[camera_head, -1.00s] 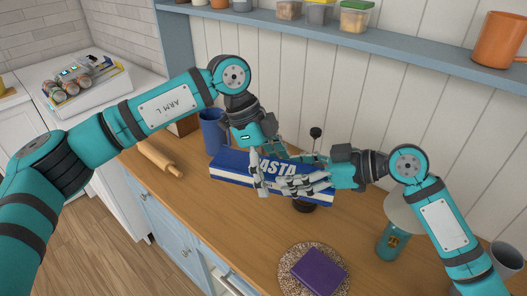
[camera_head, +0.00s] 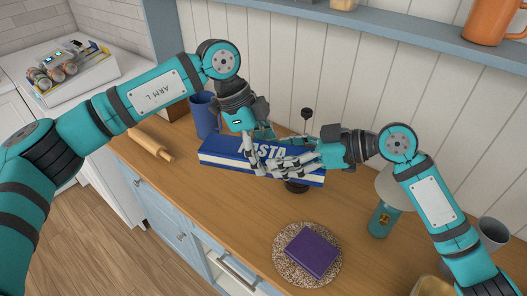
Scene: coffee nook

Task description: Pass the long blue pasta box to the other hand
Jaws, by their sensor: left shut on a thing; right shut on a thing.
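The long blue pasta box (camera_head: 222,152) with white stripes and white lettering is held level above the wooden counter, in the middle of the view. My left gripper (camera_head: 251,152) comes down from above and is shut on the box near its middle. My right gripper (camera_head: 275,163) reaches in from the right and is shut on the right part of the box. The fingers of both grippers overlap in the picture and hide part of the lettering and the box's right half.
A purple book (camera_head: 311,251) lies on a speckled round mat (camera_head: 283,264) in front. A teal lamp-like object (camera_head: 383,219) and grey cup (camera_head: 490,235) stand right.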

